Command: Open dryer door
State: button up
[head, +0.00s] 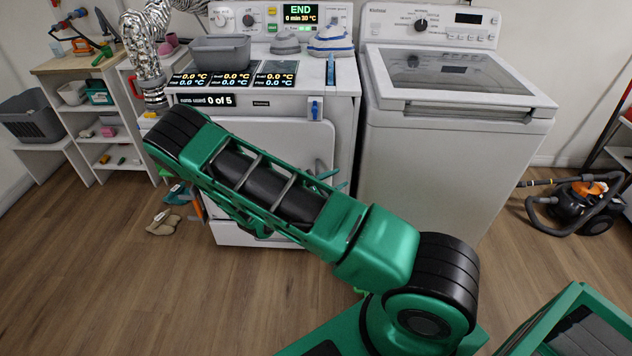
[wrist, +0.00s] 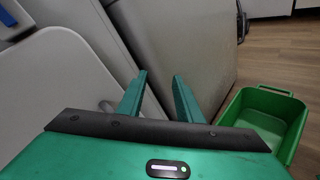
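The dryer (head: 345,110) is the white machine on the left in the head view, with a display reading END. Its white door (head: 285,132) looks shut on the front; my arm hides much of it. The door (wrist: 55,85) also fills the left of the wrist view. A small grey part, perhaps the door handle (wrist: 104,107), shows just left of my left finger and is partly hidden by my gripper. My gripper (wrist: 160,75) is open and empty, its two green fingers apart in front of the door's right edge. I cannot tell whether it touches the door.
A white washer (head: 440,170) stands close on the right, with a narrow dark gap between the machines. A blue clip (head: 315,106) hangs on the dryer's upper front. Slippers (head: 163,222) lie on the floor at left. A vacuum cleaner (head: 585,205) stands at far right.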

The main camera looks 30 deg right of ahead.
jog(key=w+a+f+n+t+y, duration=0.2)
jog(key=w+a+f+n+t, duration=0.4)
jog(key=f+n+t, duration=0.5)
jog(key=w+d+r+n+g, duration=0.1)
jog(key=w+d+g, duration=0.1)
jog(key=w+d, duration=0.4)
jog(key=shift+w+d, duration=0.15)
jog(key=shift+w, duration=0.15)
grip_shut()
